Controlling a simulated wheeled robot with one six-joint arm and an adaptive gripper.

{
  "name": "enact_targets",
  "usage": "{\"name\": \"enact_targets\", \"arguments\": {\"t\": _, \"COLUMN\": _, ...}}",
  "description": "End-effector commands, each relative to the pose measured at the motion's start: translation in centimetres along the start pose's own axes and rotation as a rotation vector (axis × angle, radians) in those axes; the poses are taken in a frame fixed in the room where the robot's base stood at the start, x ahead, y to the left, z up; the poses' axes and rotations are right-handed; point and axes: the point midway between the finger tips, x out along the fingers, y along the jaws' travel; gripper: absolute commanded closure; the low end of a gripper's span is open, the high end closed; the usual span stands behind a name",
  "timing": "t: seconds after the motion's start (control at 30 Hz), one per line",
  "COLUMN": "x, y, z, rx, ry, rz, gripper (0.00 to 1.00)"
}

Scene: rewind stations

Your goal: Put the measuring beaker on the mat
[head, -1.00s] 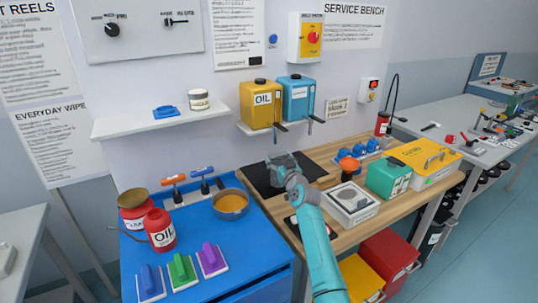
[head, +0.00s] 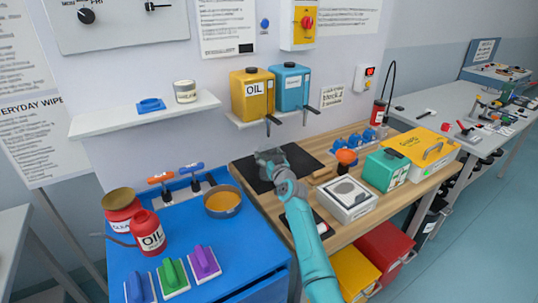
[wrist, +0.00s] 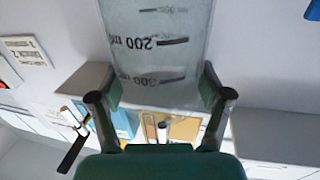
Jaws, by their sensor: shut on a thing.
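The measuring beaker (wrist: 155,62) is clear, with dark marks such as 200 and 300, and fills the middle of the wrist view. My gripper (wrist: 163,100) is shut on it, one finger on each side. In the head view my gripper (head: 279,171) and the greyish beaker (head: 267,156) are over the black mat (head: 305,162) on the wooden bench. They cover part of the mat. I cannot tell whether the beaker's base touches the mat.
A pan (head: 222,202) stands on the blue cabinet to the left. A white scale-like box (head: 347,198) and a green box (head: 386,170) stand to the right. A yellow oil container (head: 251,95) and a blue container (head: 291,88) sit on a shelf behind.

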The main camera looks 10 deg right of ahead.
Motion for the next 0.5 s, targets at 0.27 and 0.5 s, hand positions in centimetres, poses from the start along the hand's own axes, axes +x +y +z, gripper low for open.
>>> {"name": "enact_targets", "arguments": {"t": 0.27, "x": 0.0, "y": 0.0, "z": 0.19, "rx": 0.001, "ry": 0.0, "rz": 0.0, "gripper": 0.0}}
{"name": "enact_targets", "arguments": {"t": 0.5, "x": 0.0, "y": 0.0, "z": 0.15, "rx": 0.0, "ry": 0.0, "rz": 0.0, "gripper": 0.0}}
